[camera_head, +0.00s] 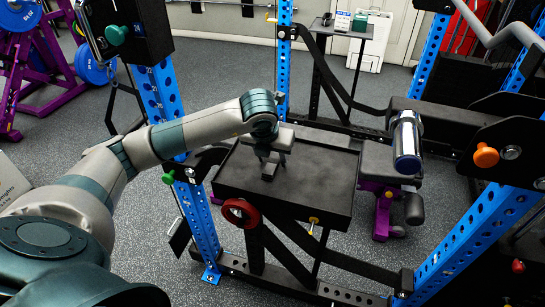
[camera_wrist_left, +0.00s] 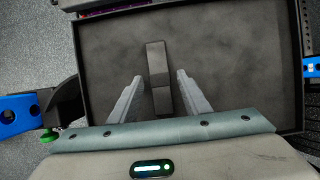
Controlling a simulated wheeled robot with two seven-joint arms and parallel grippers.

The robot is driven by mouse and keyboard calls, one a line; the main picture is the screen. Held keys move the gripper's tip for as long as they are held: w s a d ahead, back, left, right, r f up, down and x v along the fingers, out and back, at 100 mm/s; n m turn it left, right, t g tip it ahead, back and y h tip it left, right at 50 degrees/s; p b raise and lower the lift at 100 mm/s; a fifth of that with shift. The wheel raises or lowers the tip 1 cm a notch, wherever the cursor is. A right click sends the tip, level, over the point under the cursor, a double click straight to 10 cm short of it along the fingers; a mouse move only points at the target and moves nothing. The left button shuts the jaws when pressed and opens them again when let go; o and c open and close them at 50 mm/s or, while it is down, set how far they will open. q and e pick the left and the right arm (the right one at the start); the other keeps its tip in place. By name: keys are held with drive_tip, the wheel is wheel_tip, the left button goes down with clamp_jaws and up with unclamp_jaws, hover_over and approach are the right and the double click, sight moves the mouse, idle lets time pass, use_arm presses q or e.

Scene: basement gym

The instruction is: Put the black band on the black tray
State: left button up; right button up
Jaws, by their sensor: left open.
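The black tray (camera_head: 318,180) is a wide, shallow, rimmed surface in the middle of the head view; it fills much of the left wrist view (camera_wrist_left: 240,60). The black band (camera_wrist_left: 157,65) is a narrow dark strip with a lighter grey middle part, lying on the tray floor in the left wrist view. My left gripper (camera_head: 270,158) is over the left part of the tray. In the left wrist view its fingers (camera_wrist_left: 160,78) are open, one on each side of the band, with gaps between. I cannot tell their exact height above the tray.
Blue rack posts (camera_head: 200,215) stand left and right of the tray. A red ring (camera_head: 240,213) is at its front left corner. A small black table (camera_head: 342,30) stands behind. The tray's right part is bare.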

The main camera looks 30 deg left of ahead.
use_arm(q)
drive_tip(key=shift+r, duration=0.15)
drive_tip(key=shift+s+r, duration=0.1)
drive_tip(key=shift+r, duration=0.25)
drive_tip(key=b+v, duration=0.1)
drive_tip(key=v, duration=1)
drive_tip(key=shift+b, duration=0.3)
use_arm(e)
drive_tip(key=w+a+r+t, duration=0.1)
drive_tip(key=w+a+r, duration=0.1)
drive_tip(key=w, duration=0.2)
drive_tip(key=shift+w+a+r+y, duration=0.3)
drive_tip(key=shift+w, duration=0.1)
use_arm(q)
drive_tip(key=shift+s+d, duration=0.1)
drive_tip(key=shift+s, duration=0.05)
use_arm(e)
drive_tip(key=shift+s, duration=0.15)
drive_tip(key=shift+d+f+t, duration=0.15)
drive_tip(key=shift+d+t, duration=0.15)
